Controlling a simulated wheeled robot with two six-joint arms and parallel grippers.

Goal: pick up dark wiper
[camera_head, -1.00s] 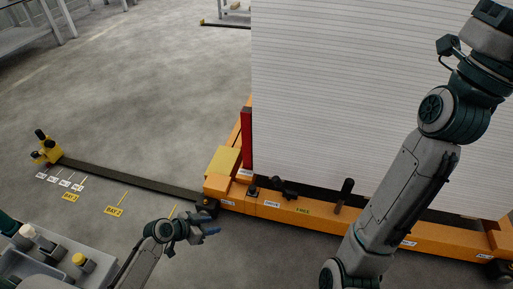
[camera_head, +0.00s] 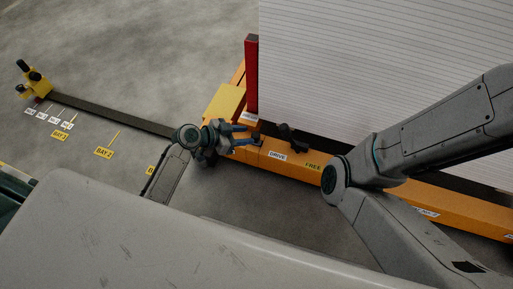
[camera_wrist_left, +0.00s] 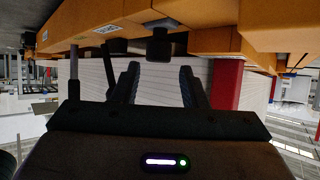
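A small dark block, likely the dark wiper (camera_head: 257,137), sits on the orange beam (camera_head: 310,173) beside the red post. In the left wrist view the dark block (camera_wrist_left: 160,45) shows upside down against the orange beam (camera_wrist_left: 205,38). My left gripper (camera_head: 247,135) is open, its blue-grey fingers right at the block in the head view. In the left wrist view the fingers (camera_wrist_left: 160,68) stand apart below the block, with nothing seen between them. Contact cannot be told. My right arm crosses the right side; its gripper is out of view.
A red post (camera_head: 251,75) and a large white slatted panel (camera_head: 370,60) rise behind the beam. A dark lever (camera_head: 291,134) stands right of the block, near the DRIVE label (camera_head: 277,155). A dark floor rail (camera_head: 110,112) runs left to a yellow end stop (camera_head: 35,78).

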